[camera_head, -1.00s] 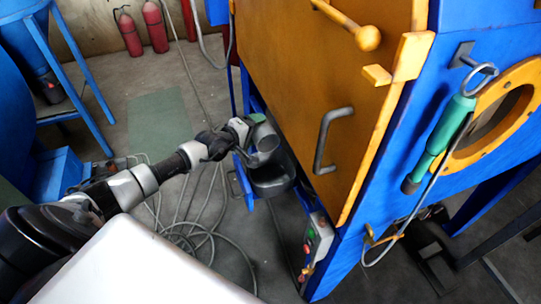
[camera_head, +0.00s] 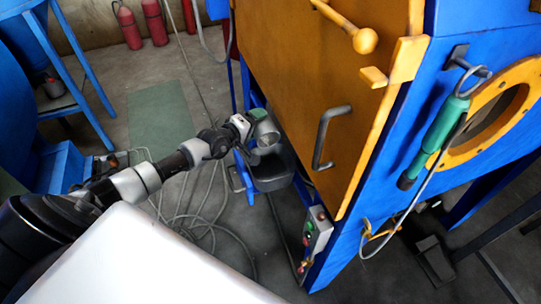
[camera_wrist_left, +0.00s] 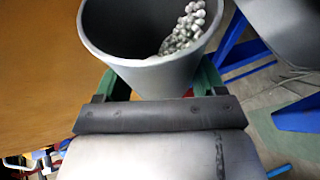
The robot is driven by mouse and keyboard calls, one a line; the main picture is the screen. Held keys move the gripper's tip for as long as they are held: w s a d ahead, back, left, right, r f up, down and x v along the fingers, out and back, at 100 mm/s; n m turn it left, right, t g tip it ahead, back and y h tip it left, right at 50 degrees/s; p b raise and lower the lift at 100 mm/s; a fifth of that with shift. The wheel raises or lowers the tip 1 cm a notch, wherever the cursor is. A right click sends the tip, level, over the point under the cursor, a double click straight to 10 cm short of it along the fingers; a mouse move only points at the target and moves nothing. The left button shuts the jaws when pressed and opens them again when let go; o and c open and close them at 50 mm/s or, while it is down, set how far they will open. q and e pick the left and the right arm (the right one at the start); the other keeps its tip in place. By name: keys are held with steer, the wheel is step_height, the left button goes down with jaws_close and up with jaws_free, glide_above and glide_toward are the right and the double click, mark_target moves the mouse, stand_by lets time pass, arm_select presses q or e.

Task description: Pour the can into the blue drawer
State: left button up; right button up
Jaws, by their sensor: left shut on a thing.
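My left gripper (camera_head: 254,122) is shut on a grey can (camera_head: 266,138) beside the lower edge of the orange cabinet door. In the left wrist view the green fingers clasp the can (camera_wrist_left: 150,65) from both sides. Its open mouth shows pale round beads (camera_wrist_left: 185,27) heaped against its right wall. A dark grey tray-like container (camera_head: 274,176) sits just below the can, with blue parts (camera_head: 245,178) around it. I cannot tell whether this is the blue drawer. My right gripper is not in view.
The orange door (camera_head: 290,75) and its dark handle (camera_head: 328,135) rise close to the right of the can. A control box (camera_head: 317,232) hangs lower on the blue cabinet frame. Loose cables (camera_head: 205,225) lie on the floor. Fire extinguishers (camera_head: 130,28) stand at the back.

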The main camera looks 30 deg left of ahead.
arm_select(q)
steer(key=shift+s+d+r+m+t+p, duration=0.3)
steer(key=shift+r+m+t+p, duration=0.3)
steer(key=shift+p, duration=0.4)
stand_by(2.1)
